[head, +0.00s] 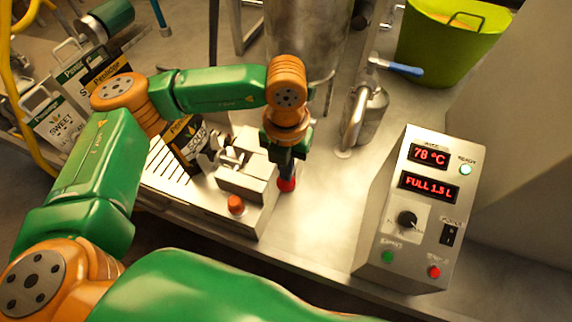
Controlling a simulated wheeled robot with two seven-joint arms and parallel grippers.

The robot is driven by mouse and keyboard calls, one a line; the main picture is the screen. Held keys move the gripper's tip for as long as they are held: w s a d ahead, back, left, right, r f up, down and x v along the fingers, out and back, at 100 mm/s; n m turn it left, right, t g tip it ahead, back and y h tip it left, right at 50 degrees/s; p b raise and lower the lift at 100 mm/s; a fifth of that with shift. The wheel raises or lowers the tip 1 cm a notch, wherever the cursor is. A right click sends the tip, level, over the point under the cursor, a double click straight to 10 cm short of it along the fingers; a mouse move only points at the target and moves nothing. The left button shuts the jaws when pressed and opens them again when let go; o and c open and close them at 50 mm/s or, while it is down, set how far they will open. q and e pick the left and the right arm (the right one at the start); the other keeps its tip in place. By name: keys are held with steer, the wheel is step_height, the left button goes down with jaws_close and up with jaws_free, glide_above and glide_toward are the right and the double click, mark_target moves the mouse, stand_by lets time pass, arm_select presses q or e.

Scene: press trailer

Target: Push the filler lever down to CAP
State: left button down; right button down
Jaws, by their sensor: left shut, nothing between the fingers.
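The filler (240,184) is a pale metal unit on the steel bench, with a dark-labelled pouch (186,141) at its left. A red knob (287,185), which looks like the end of the filler lever, shows at the unit's right side. My left gripper (286,171) points down with its fingers shut, directly over the red knob and seemingly touching it; nothing is held. The gripper and wrist hide the top of the knob and any lever arm. I cannot read a CAP mark. My right gripper is not in view.
An orange button (236,205) sits on the filler's front. A control box (415,210) at right reads 78 °C and FULL 1.5 L, its READY lamp green. A steel tank (305,40) and steel jug (366,112) stand behind. A lime bucket (447,45) is at back right.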

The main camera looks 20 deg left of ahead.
arm_select(q)
steer(key=shift+f+b, duration=0.65)
steer(key=shift+f, duration=0.55)
steer(key=shift+w+f+b, duration=0.25)
steer(key=shift+f+b, duration=0.85)
steer(key=shift+b, duration=0.1)
steer(key=shift+w+f+b, duration=0.25)
steer(key=shift+f+b, duration=0.8)
steer(key=shift+b, duration=0.1)
steer(key=shift+r, duration=0.2)
step_height(320, 180, up, 10)
steer(key=p, duration=0.6)
steer(key=shift+p, duration=0.3)
steer(key=shift+f, duration=0.1)
